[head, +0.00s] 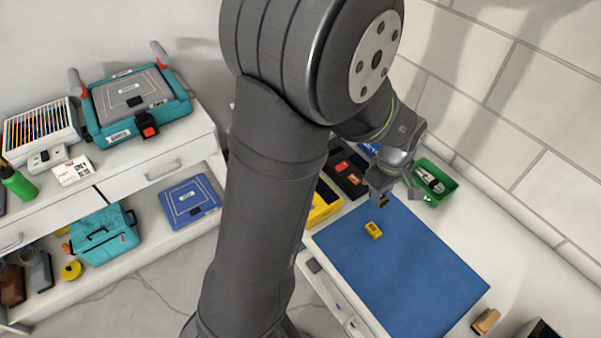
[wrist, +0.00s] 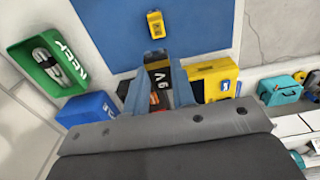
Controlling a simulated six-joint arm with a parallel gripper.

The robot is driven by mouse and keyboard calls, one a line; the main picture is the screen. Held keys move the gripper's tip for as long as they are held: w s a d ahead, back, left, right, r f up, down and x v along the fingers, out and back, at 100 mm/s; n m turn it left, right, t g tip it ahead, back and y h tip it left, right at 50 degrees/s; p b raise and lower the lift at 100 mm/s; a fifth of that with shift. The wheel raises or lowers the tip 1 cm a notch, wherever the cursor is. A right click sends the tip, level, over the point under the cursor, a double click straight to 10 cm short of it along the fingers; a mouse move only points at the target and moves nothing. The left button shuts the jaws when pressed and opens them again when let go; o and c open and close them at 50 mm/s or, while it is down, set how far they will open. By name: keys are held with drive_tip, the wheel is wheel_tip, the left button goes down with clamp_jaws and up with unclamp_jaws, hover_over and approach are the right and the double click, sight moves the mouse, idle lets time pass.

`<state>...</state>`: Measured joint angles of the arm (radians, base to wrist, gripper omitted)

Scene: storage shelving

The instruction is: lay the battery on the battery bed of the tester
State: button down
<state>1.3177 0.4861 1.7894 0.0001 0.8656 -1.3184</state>
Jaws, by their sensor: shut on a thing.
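My gripper (head: 380,190) is shut on the battery and holds it above the far end of the blue mat. In the wrist view the battery (wrist: 158,76) is a dark block marked "9V", between the fingers of my gripper (wrist: 157,66). In the head view the battery (head: 384,201) shows only as a small dark and yellow piece below the fingers. The yellow tester (head: 373,230) lies on the mat, apart from the gripper and battery. It also shows in the wrist view (wrist: 155,24), beyond the fingertips. Its battery bed is too small to make out.
The blue mat (head: 410,270) is otherwise mostly clear. A green bin (head: 437,184) with items stands to the gripper's right. A yellow bin (head: 322,207) and a dark bin (head: 347,170) stand to its left. A brown block (head: 486,321) lies near the mat's front right corner.

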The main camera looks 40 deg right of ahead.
drive_tip(key=w+a+r, duration=0.1)
drive_tip(key=w+a, duration=0.1)
drive_tip(key=w, duration=0.5)
drive_tip(key=w+a+r, duration=0.1)
drive_tip(key=w+a, duration=0.2)
drive_tip(key=w, duration=0.4)
drive_tip(key=w+a+f, duration=0.1)
drive_tip(key=w+f, duration=0.1)
drive_tip(key=w, duration=0.1)
drive_tip(key=w+a+f, duration=0.1)
drive_tip(key=w+f, duration=0.1)
drive_tip(key=w, duration=0.2)
drive_tip(key=w+a+f, duration=0.1)
drive_tip(key=w+f, duration=0.1)
drive_tip(key=w, duration=0.2)
drive_tip(key=shift+w+f, duration=0.2)
drive_tip(key=shift+f, duration=0.1)
drive_tip(key=shift+w+f, duration=0.1)
drive_tip(key=shift+w, duration=0.05)
drive_tip(key=shift+f, duration=1.95)
drive_tip(key=shift+f, duration=0.15)
drive_tip(key=c, duration=1.2)
unclamp_jaws()
wheel_tip(320, 180, up, 12)
drive_tip(key=shift+r, duration=0.2)
